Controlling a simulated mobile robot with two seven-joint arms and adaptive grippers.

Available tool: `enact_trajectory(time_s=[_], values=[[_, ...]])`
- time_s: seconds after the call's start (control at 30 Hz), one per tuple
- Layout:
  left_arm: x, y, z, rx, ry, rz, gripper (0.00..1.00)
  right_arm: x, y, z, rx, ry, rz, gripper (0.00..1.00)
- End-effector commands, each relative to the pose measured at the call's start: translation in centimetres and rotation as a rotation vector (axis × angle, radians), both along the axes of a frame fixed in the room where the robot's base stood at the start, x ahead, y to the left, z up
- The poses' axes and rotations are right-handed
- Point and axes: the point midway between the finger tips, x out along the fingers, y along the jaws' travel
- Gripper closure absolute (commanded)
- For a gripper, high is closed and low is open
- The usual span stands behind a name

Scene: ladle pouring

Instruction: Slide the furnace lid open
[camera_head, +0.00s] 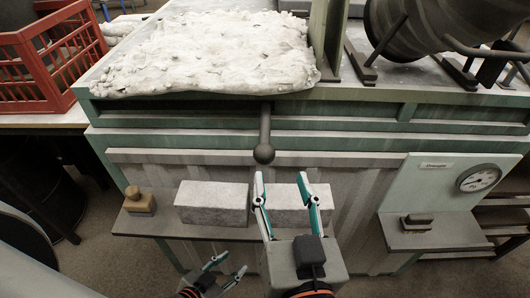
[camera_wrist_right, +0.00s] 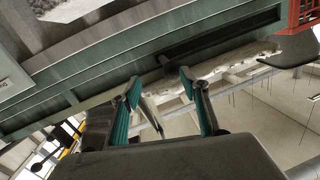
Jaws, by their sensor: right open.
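The furnace (camera_head: 240,142) is a green and grey block with a rough white lumpy slab (camera_head: 205,50) on its top; I cannot tell the lid's exact outline. A dark handle rod with a ball knob (camera_head: 264,153) sticks out of the front edge under the slab. My right gripper (camera_head: 281,178) is open, its fingertips just below the knob in the head view and not closed on it. Its two teal fingers also show apart in the right wrist view (camera_wrist_right: 158,78), facing the furnace front. My left gripper (camera_head: 229,264) is open and empty, low and to the left.
Pale bricks (camera_head: 211,203) lie on a shelf along the furnace front, behind my right gripper. A red crate (camera_head: 50,52) stands at the left. A gauge (camera_head: 480,178) is on the right panel, and a large grey drum (camera_head: 425,28) stands at the back right.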

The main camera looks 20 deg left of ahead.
Motion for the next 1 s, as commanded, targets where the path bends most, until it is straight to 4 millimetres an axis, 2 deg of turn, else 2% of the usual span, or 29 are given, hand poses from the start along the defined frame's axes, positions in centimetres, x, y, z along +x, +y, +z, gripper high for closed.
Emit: enact_trajectory(time_s=[0.07, 0.17, 0.63, 0.8, 1.0], values=[[0.0, -0.1, 0.0, -0.001, 0.0, 0.001, 0.6, -0.9, 1.1, 0.9, 0.032, -0.017, 0.028, 0.55], [0.0, -0.1, 0.1, -0.002, -0.001, 0.001, 0.6, -1.1, 1.7, 1.3, 0.051, -0.023, 0.042, 0.55], [0.2, -0.1, 1.0, -0.002, -0.006, 0.001, 0.6, 4.4, 4.4, 1.3, 0.048, -0.024, 0.041, 0.55], [0.2, -0.1, 1.1, -0.002, -0.007, 0.001, 0.6, 5.4, 4.9, 1.2, 0.048, -0.022, 0.04, 0.55], [0.2, -0.1, 1.1, -0.002, -0.007, 0.001, 0.6, 5.6, 5.0, 1.1, 0.049, -0.019, 0.04, 0.55]])
